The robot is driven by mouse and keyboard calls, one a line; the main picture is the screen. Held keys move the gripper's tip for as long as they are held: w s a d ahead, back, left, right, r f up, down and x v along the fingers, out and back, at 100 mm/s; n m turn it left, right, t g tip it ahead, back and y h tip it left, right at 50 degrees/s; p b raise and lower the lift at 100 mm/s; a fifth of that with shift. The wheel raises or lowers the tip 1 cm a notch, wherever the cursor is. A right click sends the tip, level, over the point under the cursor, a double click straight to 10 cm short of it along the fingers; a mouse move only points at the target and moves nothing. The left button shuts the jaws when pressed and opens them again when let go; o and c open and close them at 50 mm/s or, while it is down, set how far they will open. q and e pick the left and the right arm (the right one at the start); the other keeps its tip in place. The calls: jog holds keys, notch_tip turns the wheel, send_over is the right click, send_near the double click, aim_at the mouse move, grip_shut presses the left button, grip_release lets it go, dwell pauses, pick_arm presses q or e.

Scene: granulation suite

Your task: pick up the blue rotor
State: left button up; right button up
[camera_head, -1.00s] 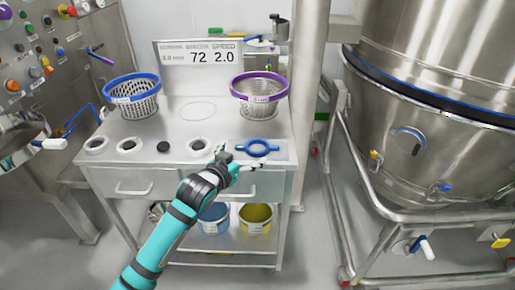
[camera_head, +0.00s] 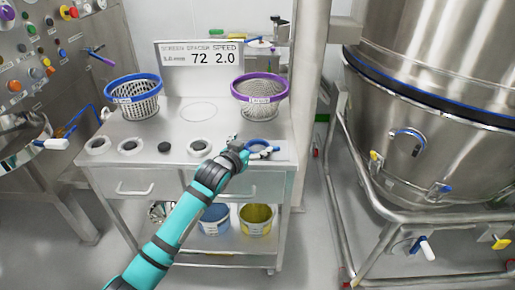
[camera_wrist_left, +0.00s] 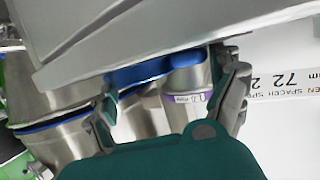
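The blue rotor (camera_head: 262,147), a ring with two arms, lies on the right front of the steel cart's top. My left gripper (camera_head: 243,150) is at the rotor's left side and hides part of it. In the left wrist view the rotor (camera_wrist_left: 150,70) shows edge-on as a blue bar between the spread fingers of my left gripper (camera_wrist_left: 165,78). The fingers are apart; whether either touches the rotor I cannot tell. My right gripper is in neither view.
The cart top (camera_head: 190,130) holds a blue-rimmed basket (camera_head: 134,98), a purple-rimmed basket (camera_head: 260,97) and several small round parts in front. A display (camera_head: 200,54) stands behind. Blue and yellow tubs (camera_head: 256,220) sit on the lower shelf. A large steel vessel (camera_head: 440,130) stands right.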

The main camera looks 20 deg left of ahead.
pick_arm(q)
jog(key=shift+d+f, duration=0.2)
jog(key=shift+f, duration=0.1)
jog(key=c, duration=0.7)
jog(key=shift+r, duration=0.1)
